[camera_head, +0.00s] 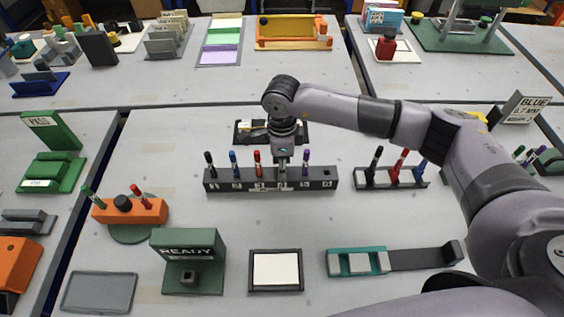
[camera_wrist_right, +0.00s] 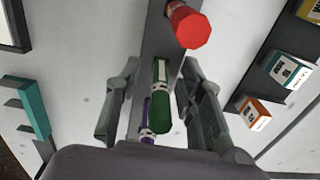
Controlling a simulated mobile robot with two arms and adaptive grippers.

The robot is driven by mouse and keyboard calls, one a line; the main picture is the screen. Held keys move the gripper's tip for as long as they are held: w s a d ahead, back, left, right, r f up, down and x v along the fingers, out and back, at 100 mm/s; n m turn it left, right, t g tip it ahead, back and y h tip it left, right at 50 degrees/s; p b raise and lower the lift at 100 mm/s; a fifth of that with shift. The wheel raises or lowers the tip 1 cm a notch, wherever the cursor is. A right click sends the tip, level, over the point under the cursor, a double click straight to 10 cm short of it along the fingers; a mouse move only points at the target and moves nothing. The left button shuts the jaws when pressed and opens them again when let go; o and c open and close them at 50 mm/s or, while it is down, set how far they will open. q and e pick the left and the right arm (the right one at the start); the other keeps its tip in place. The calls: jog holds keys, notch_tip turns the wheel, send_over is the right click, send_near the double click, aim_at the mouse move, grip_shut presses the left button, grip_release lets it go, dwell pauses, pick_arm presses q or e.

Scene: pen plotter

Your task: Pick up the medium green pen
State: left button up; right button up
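A green pen (camera_wrist_right: 161,108) stands in a dark rack (camera_head: 325,180) with numbered slots, between a red pen (camera_head: 257,162) and a purple pen (camera_head: 306,164). My right gripper (camera_head: 283,158) is directly over this slot and mostly hides the green pen in the head view. In the right wrist view my right gripper (camera_wrist_right: 159,88) is open, with one finger on each side of the green pen and visible gaps. Another green-topped pen (camera_head: 89,195) stands in the orange holder (camera_head: 140,212) at left. The pens' size markings are not readable. My left gripper is not in view.
A black pen (camera_head: 209,160) and a blue pen (camera_head: 234,160) share the rack. A second rack (camera_head: 365,180) with several pens stands to its right. A green READY stand (camera_head: 188,250) and a framed white pad (camera_head: 275,270) are in front.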

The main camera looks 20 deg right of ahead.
jog(key=shift+c, duration=0.5)
grip_shut()
